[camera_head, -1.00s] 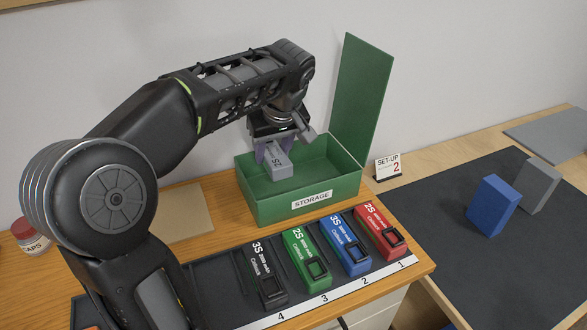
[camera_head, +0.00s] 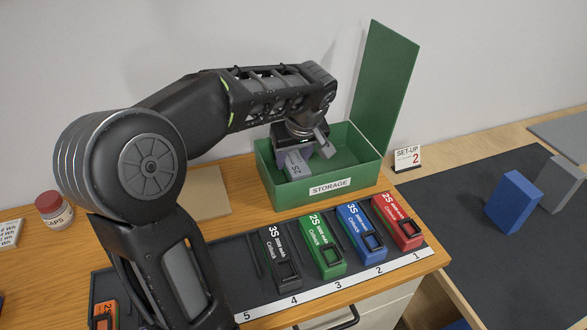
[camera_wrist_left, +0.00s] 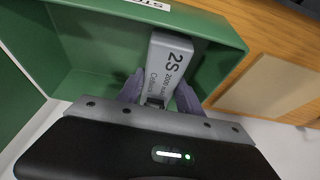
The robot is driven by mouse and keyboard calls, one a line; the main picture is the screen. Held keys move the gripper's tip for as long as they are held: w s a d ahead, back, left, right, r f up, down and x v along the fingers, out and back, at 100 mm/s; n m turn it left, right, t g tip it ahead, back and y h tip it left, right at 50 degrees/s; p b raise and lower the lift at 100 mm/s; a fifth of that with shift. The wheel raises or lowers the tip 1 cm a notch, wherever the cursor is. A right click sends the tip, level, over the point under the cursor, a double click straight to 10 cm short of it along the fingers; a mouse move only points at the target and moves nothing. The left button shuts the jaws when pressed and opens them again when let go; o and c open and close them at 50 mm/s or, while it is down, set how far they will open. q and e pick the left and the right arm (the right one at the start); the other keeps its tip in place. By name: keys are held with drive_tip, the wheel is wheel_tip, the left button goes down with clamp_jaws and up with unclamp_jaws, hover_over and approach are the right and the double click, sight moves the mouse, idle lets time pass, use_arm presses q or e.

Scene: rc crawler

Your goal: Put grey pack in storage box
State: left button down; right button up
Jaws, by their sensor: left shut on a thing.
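The grey pack (camera_head: 296,164), marked 2S, is between the fingers of my left gripper (camera_head: 294,152), which is shut on it. In the left wrist view the pack (camera_wrist_left: 168,62) sits between the two purple fingers (camera_wrist_left: 160,92). The green storage box (camera_head: 318,190) stands on the wooden desk with its lid (camera_head: 388,85) raised at the back. The pack is at the box's opening, near its left side. Whether it touches the box floor I cannot tell. My right gripper is not in view.
Black, green (camera_head: 326,248), blue (camera_head: 361,232) and red (camera_head: 398,222) packs lie in numbered slots in front of the box. A SET-UP 2 card (camera_head: 407,158) stands to the right. A red-capped jar (camera_head: 54,210) stands at the left. Blue (camera_head: 513,202) and grey (camera_head: 562,184) blocks stand on the dark mat.

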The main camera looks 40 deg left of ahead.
use_arm(q)
drive_tip(key=shift+f, duration=1.8)
drive_tip(key=shift+f, duration=0.15)
drive_tip(key=c, duration=0.8)
unclamp_jaws()
drive_tip(key=shift+r, duration=0.2)
drive_tip(key=v, duration=1.2)
drive_tip(key=shift+b, duration=0.3)
